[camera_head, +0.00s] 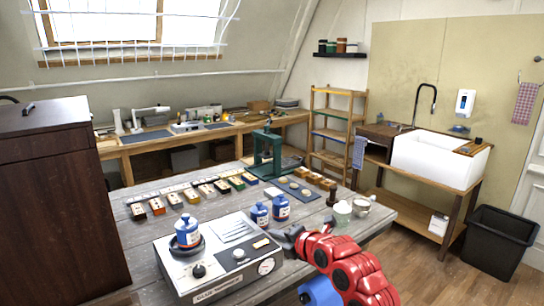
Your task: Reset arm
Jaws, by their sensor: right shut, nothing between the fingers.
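My right gripper (282,238) shows in the head view at the end of my red arm, which comes in from the lower right. It is dark grey, shut and empty. It is over the front part of the grey wooden table (125,245), just right of a white-topped device (218,262) with a dial and knob. My left gripper is not in view.
Another blue bottle (187,232) stands on the device. A green press (266,155), a row of small coloured blocks, and cups (342,211) are on the table. A dark cabinet (50,200) is at the left. A sink (437,160) and black bin (497,240) are at the right.

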